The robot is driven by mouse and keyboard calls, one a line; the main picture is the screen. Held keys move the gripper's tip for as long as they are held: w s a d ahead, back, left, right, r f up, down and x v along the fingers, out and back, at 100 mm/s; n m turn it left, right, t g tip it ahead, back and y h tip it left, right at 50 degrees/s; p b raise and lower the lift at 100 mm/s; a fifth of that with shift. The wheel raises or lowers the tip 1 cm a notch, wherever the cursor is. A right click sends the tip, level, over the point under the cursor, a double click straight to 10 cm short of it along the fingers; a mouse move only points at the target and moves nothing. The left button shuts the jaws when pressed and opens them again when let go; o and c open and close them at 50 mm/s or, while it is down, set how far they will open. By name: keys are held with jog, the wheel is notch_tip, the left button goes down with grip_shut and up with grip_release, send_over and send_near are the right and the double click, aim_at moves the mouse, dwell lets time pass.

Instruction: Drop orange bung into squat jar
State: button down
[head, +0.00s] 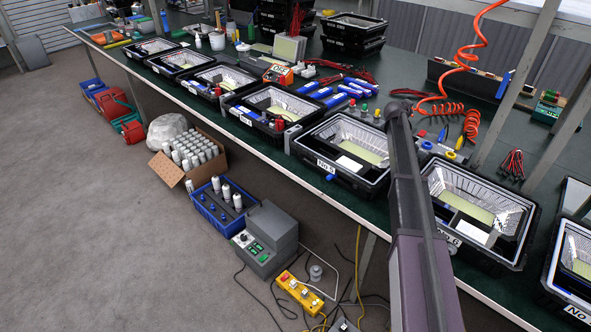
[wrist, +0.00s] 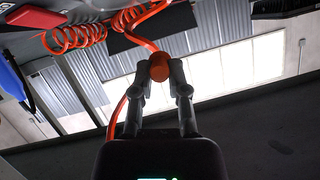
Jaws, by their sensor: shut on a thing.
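My gripper (wrist: 160,68) shows in the wrist view with its two fingers shut on a round orange piece, the orange bung (wrist: 160,72). The bung sits between the fingertips, apart from any surface that I can see. In the head view my arm reaches up over the bench between two floodlight housings, and its own links hide the gripper and the bung. I cannot pick out the squat jar for certain in either view.
Floodlight housings in black trays, such as the No 5 one (head: 347,152), line the front of the green bench. A coiled orange hose (head: 462,60) hangs at the right and passes behind my fingers in the wrist view (wrist: 75,38). Grey posts (head: 520,85) rise nearby.

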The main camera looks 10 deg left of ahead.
jog(key=shift+f, duration=0.15)
jog(key=c, duration=0.6)
grip_release()
jog(key=shift+o, duration=0.2)
notch_tip(320, 180, up, 6)
jog(key=p, duration=0.6)
jog(key=s+a+f+n+t+y+b, duration=0.1)
jog(key=a+t+y+b, duration=0.2)
jog(key=a, duration=2.9)
jog(key=shift+s+t+y+b, duration=0.3)
jog(key=shift+t+y+b, duration=0.1)
jog(key=shift+y, duration=1.7)
jog(key=shift+r, duration=0.1)
